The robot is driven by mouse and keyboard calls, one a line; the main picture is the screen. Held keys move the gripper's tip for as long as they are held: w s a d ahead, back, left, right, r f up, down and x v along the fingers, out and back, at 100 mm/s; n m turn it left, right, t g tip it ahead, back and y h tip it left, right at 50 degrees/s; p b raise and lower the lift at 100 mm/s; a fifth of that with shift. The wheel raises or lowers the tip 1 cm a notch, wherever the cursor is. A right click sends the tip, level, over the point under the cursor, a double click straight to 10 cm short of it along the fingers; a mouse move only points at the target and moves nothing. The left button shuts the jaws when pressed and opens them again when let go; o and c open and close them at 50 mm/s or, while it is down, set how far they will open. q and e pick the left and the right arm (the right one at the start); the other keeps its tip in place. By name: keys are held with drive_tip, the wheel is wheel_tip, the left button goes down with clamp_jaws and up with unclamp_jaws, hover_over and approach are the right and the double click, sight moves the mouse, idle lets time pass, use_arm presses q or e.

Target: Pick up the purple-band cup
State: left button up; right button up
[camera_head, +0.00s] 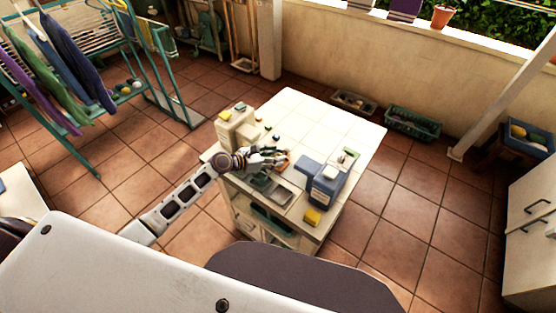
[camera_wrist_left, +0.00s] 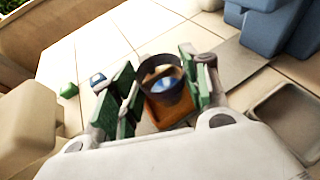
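My left gripper (camera_head: 280,158) reaches over the white tiled washbasin counter (camera_head: 310,118). In the left wrist view, its green-padded fingers (camera_wrist_left: 166,92) stand apart, on either side of a small round cup with a dark band (camera_wrist_left: 163,92). The cup shows blue and white inside; I cannot tell clearly whether its band is purple. Small gaps seem to show between pads and cup. An orange-brown surface (camera_wrist_left: 162,114) shows just below the cup; I cannot tell if it is part of it. My right gripper is not in view.
A sink basin (camera_head: 280,196) is in front. A beige block (camera_head: 236,128) stands at the left. The far counter is mostly clear.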

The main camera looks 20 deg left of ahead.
use_arm(q)
drive_tip(key=c, duration=0.4)
drive_tip(key=shift+o, duration=0.2)
drive_tip(key=shift+r, duration=0.2)
wheel_tip(320, 180, up, 8)
drive_tip(key=shift+r+p, duration=0.1)
drive_tip(key=shift+p, duration=0.75)
drive_tip(key=shift+r, duration=0.7)
